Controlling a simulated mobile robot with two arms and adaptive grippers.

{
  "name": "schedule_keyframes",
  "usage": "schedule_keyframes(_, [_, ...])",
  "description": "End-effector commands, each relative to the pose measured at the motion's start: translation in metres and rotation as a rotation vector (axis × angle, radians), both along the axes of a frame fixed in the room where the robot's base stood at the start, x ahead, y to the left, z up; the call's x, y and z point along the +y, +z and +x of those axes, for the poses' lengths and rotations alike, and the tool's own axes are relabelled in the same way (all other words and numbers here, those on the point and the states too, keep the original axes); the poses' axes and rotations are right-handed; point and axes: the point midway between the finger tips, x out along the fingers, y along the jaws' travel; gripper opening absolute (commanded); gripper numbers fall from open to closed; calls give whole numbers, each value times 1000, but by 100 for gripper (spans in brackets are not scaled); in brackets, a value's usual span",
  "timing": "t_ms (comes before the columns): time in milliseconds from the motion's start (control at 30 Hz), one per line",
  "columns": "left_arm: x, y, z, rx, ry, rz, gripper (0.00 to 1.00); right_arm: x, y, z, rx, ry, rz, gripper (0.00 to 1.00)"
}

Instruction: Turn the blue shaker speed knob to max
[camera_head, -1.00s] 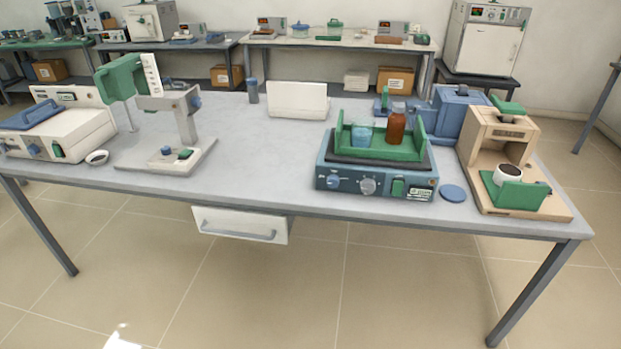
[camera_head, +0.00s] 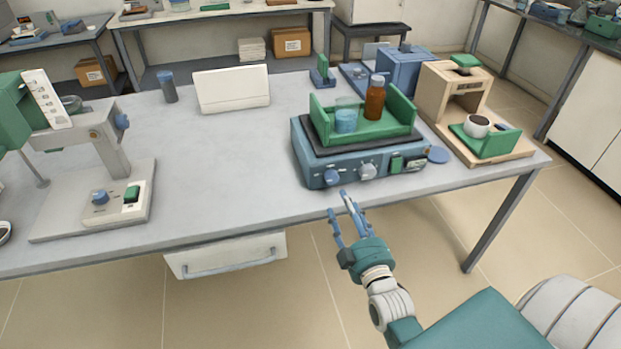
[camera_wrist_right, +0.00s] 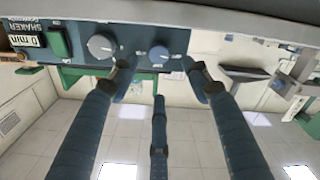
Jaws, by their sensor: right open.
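The blue shaker (camera_head: 313,176) stands near the front edge of the table, its controls facing me. The blue knob (camera_head: 332,177) is at the left of its front panel, with a grey knob (camera_head: 368,171) to its right. In the right wrist view, which is upside down, the blue knob (camera_wrist_right: 158,55) lies between the spread fingertips and the grey knob (camera_wrist_right: 101,45) is left of it. My right gripper (camera_head: 341,208) is open and empty, just in front of the panel; I cannot see it touching the knob. My left gripper is out of view.
The shaker's green tray (camera_head: 400,106) holds a beaker (camera_head: 345,120) and a brown bottle (camera_head: 375,100). A green switch (camera_head: 396,164) is right of the grey knob. A wooden-coloured machine (camera_head: 450,95) with a cup stands to the right.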

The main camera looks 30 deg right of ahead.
Motion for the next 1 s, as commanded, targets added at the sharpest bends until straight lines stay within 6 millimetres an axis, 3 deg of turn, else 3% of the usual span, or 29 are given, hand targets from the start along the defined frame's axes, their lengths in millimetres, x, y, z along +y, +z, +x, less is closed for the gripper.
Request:
schedule_keyframes(233, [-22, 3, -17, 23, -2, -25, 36, -10, 2, 43, -2, 1, 1, 48])
schedule_keyframes(500, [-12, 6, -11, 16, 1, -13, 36, -20, 0, 86, 0, 1, 2, 48])
schedule_keyframes(700, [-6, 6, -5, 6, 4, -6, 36, -23, -1, 99, 1, 1, 2, 48])
schedule_keyframes(967, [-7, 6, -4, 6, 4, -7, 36, -23, -1, 100, 3, 1, 3, 48])
schedule_keyframes(1000, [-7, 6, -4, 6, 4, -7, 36, -23, -1, 100, 2, 2, 3, 42])
